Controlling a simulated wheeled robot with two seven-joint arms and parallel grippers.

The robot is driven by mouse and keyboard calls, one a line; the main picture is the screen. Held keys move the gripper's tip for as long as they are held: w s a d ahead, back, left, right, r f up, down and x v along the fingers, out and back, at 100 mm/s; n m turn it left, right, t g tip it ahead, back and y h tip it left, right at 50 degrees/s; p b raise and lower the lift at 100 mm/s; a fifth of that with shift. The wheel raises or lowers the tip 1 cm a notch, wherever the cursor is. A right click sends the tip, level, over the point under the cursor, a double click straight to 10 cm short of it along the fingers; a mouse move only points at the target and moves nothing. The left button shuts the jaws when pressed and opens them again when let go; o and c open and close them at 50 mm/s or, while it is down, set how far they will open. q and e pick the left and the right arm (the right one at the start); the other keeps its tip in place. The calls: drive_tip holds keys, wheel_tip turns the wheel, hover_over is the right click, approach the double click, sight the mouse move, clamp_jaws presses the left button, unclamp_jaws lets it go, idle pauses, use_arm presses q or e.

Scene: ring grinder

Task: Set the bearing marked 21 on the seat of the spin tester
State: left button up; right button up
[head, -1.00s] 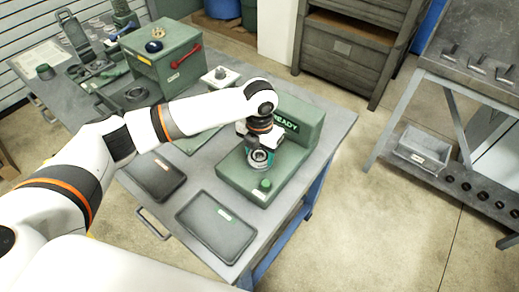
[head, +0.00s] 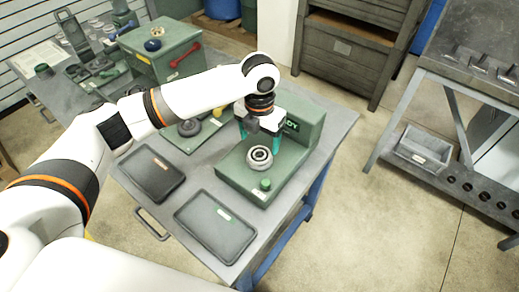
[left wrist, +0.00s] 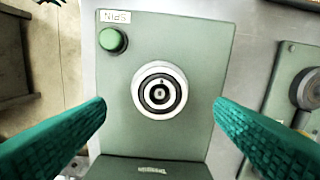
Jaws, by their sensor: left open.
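The spin tester (head: 232,172) is a green block with a raised back panel, a green button and a SPIN label. A pale metal bearing (head: 259,158) lies flat on its round seat, and it also shows in the left wrist view (left wrist: 142,90). I cannot read a number on it. My left gripper (head: 260,143) is open above the bearing. In the left wrist view its teal fingers (left wrist: 160,102) are apart on both sides of the bearing, without touching it. A bit of teal, perhaps my right gripper (left wrist: 45,2), shows at that view's top left edge.
Two dark trays (head: 150,172) (head: 214,226) lie at the table's front. A green fixture (head: 200,141) with a dark round part stands left of the tester. A green box (head: 172,52) is behind. A grey bench (head: 470,75) stands apart at right.

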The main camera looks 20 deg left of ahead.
use_arm(q)
wheel_tip(320, 180, up, 7)
drive_tip(key=b, duration=0.1)
drive_tip(key=shift+f, duration=0.1)
idle(0.4)
